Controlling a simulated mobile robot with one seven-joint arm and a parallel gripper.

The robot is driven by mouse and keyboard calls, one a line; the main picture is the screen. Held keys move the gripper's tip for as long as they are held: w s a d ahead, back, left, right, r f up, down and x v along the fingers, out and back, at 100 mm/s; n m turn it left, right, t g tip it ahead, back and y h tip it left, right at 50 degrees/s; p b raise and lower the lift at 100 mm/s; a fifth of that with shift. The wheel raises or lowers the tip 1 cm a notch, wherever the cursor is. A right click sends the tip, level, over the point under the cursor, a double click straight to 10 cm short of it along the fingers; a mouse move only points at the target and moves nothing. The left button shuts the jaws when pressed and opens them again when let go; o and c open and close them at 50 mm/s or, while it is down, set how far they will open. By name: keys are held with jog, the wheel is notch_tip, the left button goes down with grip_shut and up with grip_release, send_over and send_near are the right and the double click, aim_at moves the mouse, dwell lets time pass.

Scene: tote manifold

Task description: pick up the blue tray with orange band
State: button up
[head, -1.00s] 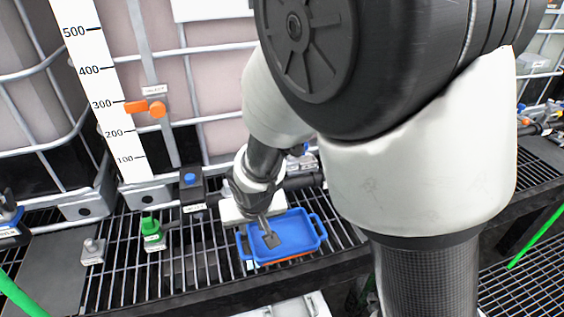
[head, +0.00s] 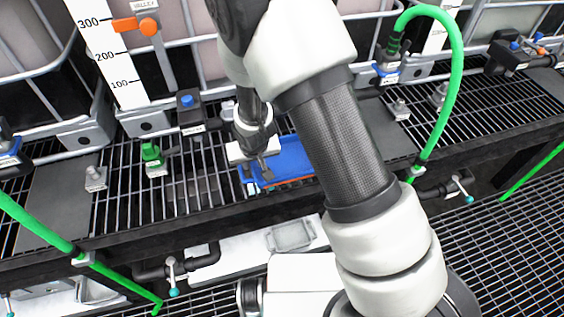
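The blue tray (head: 288,157) with an orange band low on its front side lies on the dark metal grating in the middle of the head view. Its right part is hidden behind my arm. A handle shows at its left end. My gripper (head: 266,174) is over the left part of the tray, pointing down. The fingers look small and dark, and I cannot tell whether they are apart, or whether they touch the tray.
A green-capped fitting (head: 152,157) and a blue-capped valve (head: 188,110) stand left of the tray. A green hose (head: 457,75) arches at the right. A scale board (head: 108,55) and caged tanks stand behind. The grating's front edge (head: 200,215) runs below the tray.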

jog(key=shift+w+a+f, duration=0.1)
jog(key=shift+w+f, duration=0.15)
jog(key=shift+f, duration=0.4)
grip_shut()
jog(key=shift+r, duration=0.2)
